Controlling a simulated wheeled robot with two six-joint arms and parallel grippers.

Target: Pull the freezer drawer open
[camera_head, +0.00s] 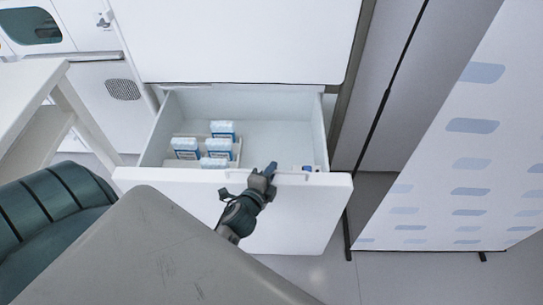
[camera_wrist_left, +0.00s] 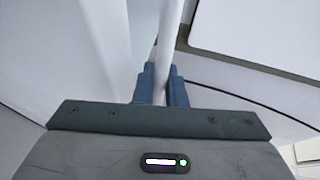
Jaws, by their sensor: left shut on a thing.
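The freezer drawer (camera_head: 290,215) stands pulled out from the white cabinet, with its inside showing from above. A pale bar handle (camera_head: 311,178) runs along the top of its front. My left gripper (camera_head: 268,172) is at this handle, near the middle of the drawer front. In the left wrist view the two blue fingers of my left gripper (camera_wrist_left: 161,88) are closed around the pale handle bar (camera_wrist_left: 166,50). My right gripper does not show in either view.
Several blue and white boxes (camera_head: 220,130) stand in the left part of the drawer. Small items (camera_head: 308,168) lie at its front right. A white panel with blue patches (camera_head: 460,160) stands to the right. A dark green padded seat (camera_head: 55,200) is at the left, near a white table (camera_head: 30,95).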

